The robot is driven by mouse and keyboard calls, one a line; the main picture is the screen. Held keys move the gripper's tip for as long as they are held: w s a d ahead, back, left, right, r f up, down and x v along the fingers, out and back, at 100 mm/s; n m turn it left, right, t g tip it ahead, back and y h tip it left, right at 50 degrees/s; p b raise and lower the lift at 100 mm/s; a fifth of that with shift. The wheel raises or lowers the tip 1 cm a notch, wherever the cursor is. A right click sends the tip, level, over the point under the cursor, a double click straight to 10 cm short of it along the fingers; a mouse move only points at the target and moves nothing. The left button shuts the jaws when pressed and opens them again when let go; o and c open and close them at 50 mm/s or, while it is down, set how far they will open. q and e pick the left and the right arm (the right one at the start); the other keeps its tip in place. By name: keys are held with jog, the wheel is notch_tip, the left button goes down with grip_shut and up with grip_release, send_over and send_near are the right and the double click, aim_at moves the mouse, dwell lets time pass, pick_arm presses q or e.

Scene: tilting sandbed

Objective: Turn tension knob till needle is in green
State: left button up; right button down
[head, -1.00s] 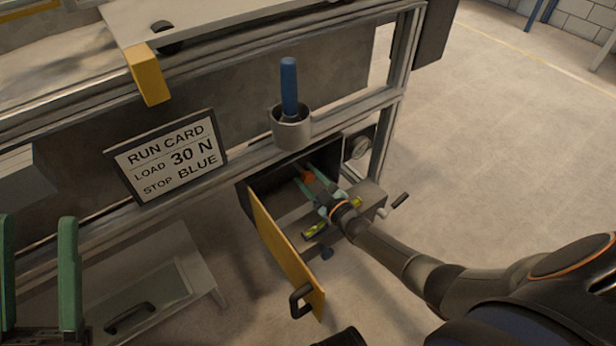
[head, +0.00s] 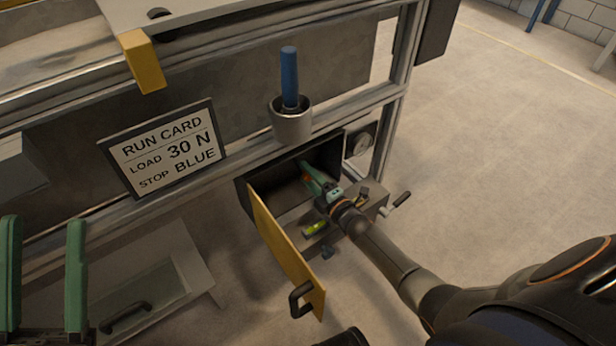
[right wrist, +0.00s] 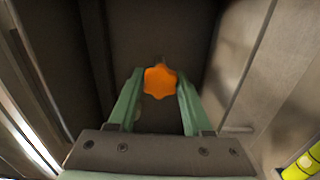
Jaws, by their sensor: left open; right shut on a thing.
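The orange lobed tension knob (right wrist: 160,82) sits inside the dark open compartment. My right gripper (right wrist: 158,88) has its green fingers on either side of the knob and is shut on it. In the head view my right gripper (head: 312,180) reaches into the compartment and mostly hides the knob. The round gauge (head: 361,144) is on the frame just right of the compartment; its needle and green zone are too small to read. My left gripper (head: 43,222) is open and empty at the far left.
The yellow door (head: 285,250) hangs open with a black handle. A yellow-green level vial (head: 315,229) and a crank (head: 397,204) are by the compartment. A cup (head: 291,122) with a blue rod stands above. The run card (head: 168,150) reads 30 N, blue.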

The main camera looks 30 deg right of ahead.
jog(key=n, duration=0.1)
jog(key=n+b, duration=0.1)
jog(key=n, duration=0.1)
jog(key=shift+f+n, duration=0.2)
jog(key=shift+n, duration=0.1)
jog(key=shift+n+b, duration=0.7)
jog(key=shift+n, duration=0.5)
jog(key=shift+c, duration=1.8)
grip_release()
jog(key=shift+r, duration=0.1)
jog(key=shift+s, duration=0.1)
